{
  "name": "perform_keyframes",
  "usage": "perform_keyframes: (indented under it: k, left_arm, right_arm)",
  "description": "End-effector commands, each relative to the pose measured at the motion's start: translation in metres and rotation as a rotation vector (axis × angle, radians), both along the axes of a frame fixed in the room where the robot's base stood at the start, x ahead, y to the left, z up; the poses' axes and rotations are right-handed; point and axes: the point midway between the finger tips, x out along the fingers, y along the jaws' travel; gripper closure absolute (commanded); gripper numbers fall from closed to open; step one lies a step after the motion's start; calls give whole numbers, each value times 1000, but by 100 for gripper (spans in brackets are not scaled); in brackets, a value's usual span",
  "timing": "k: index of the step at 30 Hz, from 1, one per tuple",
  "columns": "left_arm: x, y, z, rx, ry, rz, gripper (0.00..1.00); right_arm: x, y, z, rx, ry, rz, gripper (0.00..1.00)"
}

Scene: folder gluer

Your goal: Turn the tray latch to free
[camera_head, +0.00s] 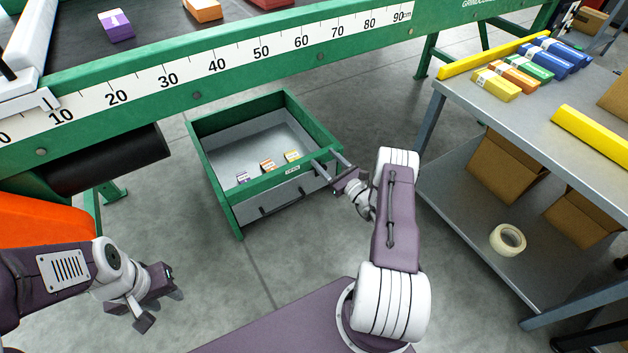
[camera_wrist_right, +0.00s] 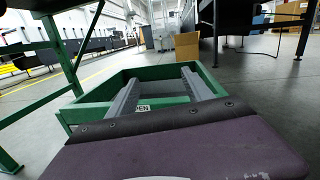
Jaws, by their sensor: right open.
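The tray (camera_head: 222,196) is a green-framed drawer with a grey floor and several small boxes inside, below the green machine beam. Its grey front has a dark bar handle and a small white label (camera_head: 292,169). In the right wrist view the label (camera_wrist_right: 143,107) reads partly "PEN". I cannot make out the latch itself. My right gripper (camera_head: 326,163) is open at the tray's right front corner, fingers over the rim; whether they touch is unclear. It also shows in the right wrist view (camera_wrist_right: 160,76). My left gripper (camera_head: 162,308) hangs open and empty at lower left.
The machine beam with a ruler scale (camera_head: 215,65) crosses above the tray. A dark roller (camera_head: 110,160) sits at left. A workbench (camera_head: 530,110) with coloured boxes and yellow bars stands at right; its lower shelf holds cartons and a tape roll (camera_head: 508,240). Floor before the tray is clear.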

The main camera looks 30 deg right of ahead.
Motion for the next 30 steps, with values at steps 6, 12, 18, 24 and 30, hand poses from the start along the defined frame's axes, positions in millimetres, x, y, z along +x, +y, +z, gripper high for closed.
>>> perform_keyframes:
  k: [6,12,18,24,30]
  left_arm:
    - [-1,1,-69,0,0,0,64]
    - [0,0,-68,0,-1,0,64]
    - [0,1,-93,0,-1,0,64]
    - [-1,1,-119,0,0,0,64]
    - [-1,1,-128,0,0,0,64]
  right_arm:
    - [-43,-25,-125,79,88,-99,41]
    - [-44,-29,-122,77,87,-107,41]
    - [-13,-25,-128,74,85,-101,41]
    - [27,-22,-127,75,84,-103,41]
    - [46,-22,-123,77,87,-105,41]
